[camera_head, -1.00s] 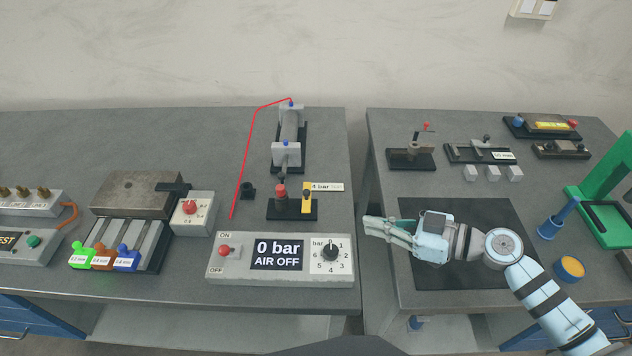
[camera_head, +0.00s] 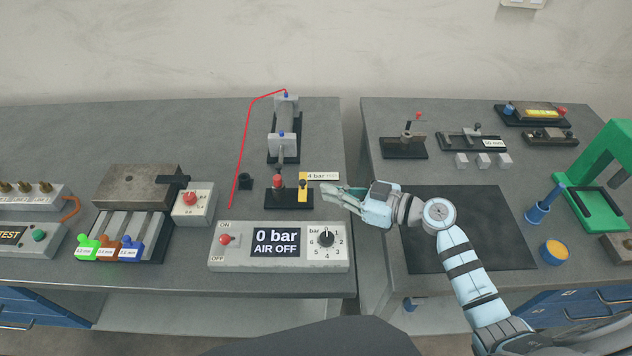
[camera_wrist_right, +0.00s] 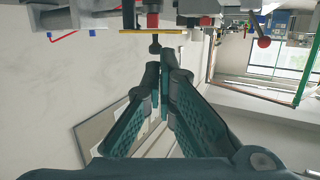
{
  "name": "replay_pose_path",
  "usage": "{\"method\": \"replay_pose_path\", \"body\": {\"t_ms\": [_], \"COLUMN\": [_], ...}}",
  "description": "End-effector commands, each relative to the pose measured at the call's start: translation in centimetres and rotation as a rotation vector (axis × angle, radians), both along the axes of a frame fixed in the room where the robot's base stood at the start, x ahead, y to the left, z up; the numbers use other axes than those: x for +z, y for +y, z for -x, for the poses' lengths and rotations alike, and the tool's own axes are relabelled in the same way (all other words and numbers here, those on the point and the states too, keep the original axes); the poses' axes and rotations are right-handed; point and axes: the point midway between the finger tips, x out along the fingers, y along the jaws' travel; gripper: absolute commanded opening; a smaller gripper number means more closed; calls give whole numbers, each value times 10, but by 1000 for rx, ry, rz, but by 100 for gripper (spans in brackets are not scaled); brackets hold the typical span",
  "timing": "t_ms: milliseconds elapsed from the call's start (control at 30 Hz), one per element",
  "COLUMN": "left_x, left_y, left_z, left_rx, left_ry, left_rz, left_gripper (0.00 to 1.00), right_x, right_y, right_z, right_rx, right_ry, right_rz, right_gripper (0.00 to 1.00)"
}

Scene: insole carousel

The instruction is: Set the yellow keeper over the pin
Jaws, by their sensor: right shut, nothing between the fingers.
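The yellow keeper (camera_head: 305,193) is a small upright plate with a dark knob on its front, at the right end of a black base (camera_head: 288,203). A red-capped post (camera_head: 277,182) stands to its left on the same base; I cannot tell which part is the pin. My right gripper (camera_head: 327,191) is shut and empty, just right of the keeper and apart from it. In the right wrist view the keeper (camera_wrist_right: 170,32) shows edge-on as a yellow bar, with the dark knob (camera_wrist_right: 155,47) close beyond my fingertips (camera_wrist_right: 164,70). My left gripper is out of view.
The control box (camera_head: 277,247) reads 0 bar, AIR OFF, in front of the base. A cylinder (camera_head: 285,122) with a red hose stands behind it.

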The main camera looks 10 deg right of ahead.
Motion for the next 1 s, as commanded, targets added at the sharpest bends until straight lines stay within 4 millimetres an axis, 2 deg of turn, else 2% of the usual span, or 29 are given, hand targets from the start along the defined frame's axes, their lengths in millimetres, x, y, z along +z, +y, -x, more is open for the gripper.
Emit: {"method": "replay_pose_path", "body": {"t_ms": [100, 300, 1000], "left_x": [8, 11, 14], "left_y": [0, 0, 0], "left_z": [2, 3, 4], "left_rx": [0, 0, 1], "left_ry": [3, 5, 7], "left_rz": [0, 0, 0], "left_gripper": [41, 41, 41], "right_x": [-1, -8, -9], "right_y": [17, 31, 39], "right_z": [-14, -27, -28], "right_rx": [1, 1, -45], "right_ry": [1, 1, 1], "right_rz": [-4, -1, 1], "right_gripper": [0, 0, 0]}}
